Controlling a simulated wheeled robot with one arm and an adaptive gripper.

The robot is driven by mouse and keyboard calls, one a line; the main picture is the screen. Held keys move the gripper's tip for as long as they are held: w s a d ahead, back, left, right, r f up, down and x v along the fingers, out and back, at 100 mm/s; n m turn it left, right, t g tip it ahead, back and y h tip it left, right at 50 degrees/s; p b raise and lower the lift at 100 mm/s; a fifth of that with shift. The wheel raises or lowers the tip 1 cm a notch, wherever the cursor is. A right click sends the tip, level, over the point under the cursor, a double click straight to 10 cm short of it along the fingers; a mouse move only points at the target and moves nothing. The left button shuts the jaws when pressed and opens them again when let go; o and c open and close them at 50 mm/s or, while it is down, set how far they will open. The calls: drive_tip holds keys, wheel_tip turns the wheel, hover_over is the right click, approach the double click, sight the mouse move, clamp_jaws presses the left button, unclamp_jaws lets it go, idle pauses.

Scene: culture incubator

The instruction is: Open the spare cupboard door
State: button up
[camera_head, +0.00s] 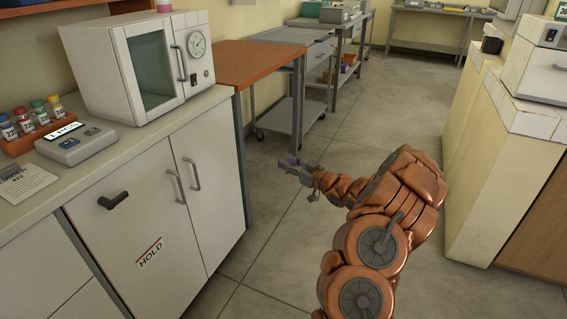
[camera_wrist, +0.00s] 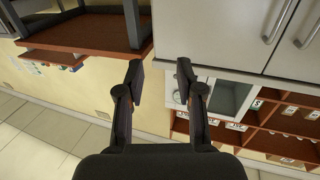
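White cupboard doors stand under the counter at left in the head view. The left door (camera_head: 115,240) has a dark lever (camera_head: 112,200), a HOLD label (camera_head: 149,253) and a bar handle (camera_head: 177,187). The right door (camera_head: 218,185) has its own bar handle (camera_head: 192,173). Both look shut. I see no label reading "spare". In the wrist view, which looks upside down, two bar handles (camera_wrist: 279,22) on grey-white doors (camera_wrist: 225,35) show at upper right. My gripper (camera_wrist: 160,70) is open and empty, fingers apart. In the head view, my gripper (camera_head: 298,168) hangs over the aisle, right of the cupboard and apart from it.
An incubator (camera_head: 188,102) with a glass door, a vial rack (camera_head: 36,137) and a small device (camera_head: 75,143) stand on the counter. An orange-topped table (camera_head: 262,60) adjoins the counter. Cream cabinets (camera_head: 490,165) line the right. The aisle floor (camera_head: 255,275) is clear.

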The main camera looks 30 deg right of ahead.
drive_tip(key=v, duration=1)
drive_tip(key=shift+s, duration=0.2)
drive_tip(key=shift+d, duration=0.1)
drive_tip(key=shift+c, duration=0.5)
